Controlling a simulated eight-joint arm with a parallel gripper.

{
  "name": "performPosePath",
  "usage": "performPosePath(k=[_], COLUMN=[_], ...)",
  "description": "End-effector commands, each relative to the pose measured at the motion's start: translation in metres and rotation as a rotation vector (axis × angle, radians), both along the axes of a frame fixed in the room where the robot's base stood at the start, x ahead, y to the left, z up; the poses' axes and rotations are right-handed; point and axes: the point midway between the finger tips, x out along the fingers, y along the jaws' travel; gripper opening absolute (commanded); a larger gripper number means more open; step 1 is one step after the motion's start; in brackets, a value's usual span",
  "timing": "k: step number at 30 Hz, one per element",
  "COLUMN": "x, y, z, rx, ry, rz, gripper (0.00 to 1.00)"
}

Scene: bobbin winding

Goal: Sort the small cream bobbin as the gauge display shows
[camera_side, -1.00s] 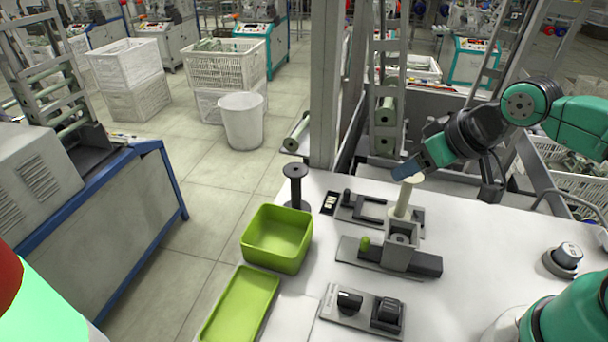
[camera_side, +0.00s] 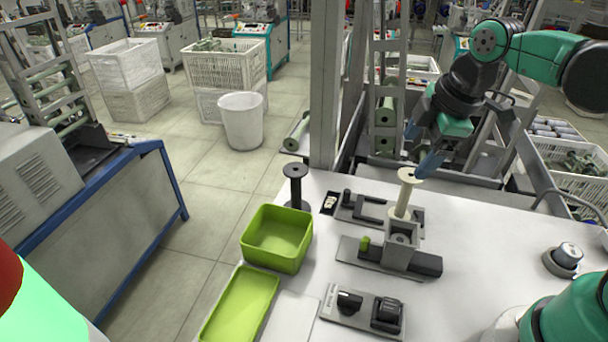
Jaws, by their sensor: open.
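The small cream bobbin (camera_side: 403,196) stands upright at the gauge fixture (camera_side: 376,211) near the back of the white table. Its top flange is clear to see; its lower end is by the grey block (camera_side: 399,249), and I cannot tell exactly how it is seated. My gripper (camera_side: 420,147) is open and empty, its blue fingers spread. One finger hangs just right of the bobbin's top; whether it touches cannot be told. The small display (camera_side: 330,202) left of the fixture is too small to read.
A deep green bin (camera_side: 277,239) and a shallow green tray (camera_side: 240,305) stand at the table's left edge. A dark spool (camera_side: 295,185) stands behind the bin. A switch box (camera_side: 362,312) is at the front, a round knob (camera_side: 566,257) at right. The right middle is clear.

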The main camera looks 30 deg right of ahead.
Motion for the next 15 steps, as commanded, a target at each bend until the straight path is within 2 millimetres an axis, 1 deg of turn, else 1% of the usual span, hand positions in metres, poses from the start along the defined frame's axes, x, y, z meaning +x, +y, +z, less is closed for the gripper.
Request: performPosePath(k=[1, 3, 5, 6, 9, 12, 15], x=[0.004, 0.008, 0.011, 0.013, 0.016, 0.018, 0.02], y=[-0.004, -0.009, -0.013, -0.015, -0.021, -0.024, -0.027], z=[0.003, 0.005, 0.006, 0.007, 0.009, 0.01, 0.01], rx=[-0.048, -0.109, -0.146, -0.165, -0.189, -0.197, -0.197], ry=[0.047, 0.114, 0.165, 0.195, 0.253, 0.286, 0.302], rz=[0.145, 0.37, 0.56, 0.682, 0.944, 1.134, 1.244], gripper=[0.79, 0.79, 0.79, 0.79, 0.79, 0.79, 0.79])
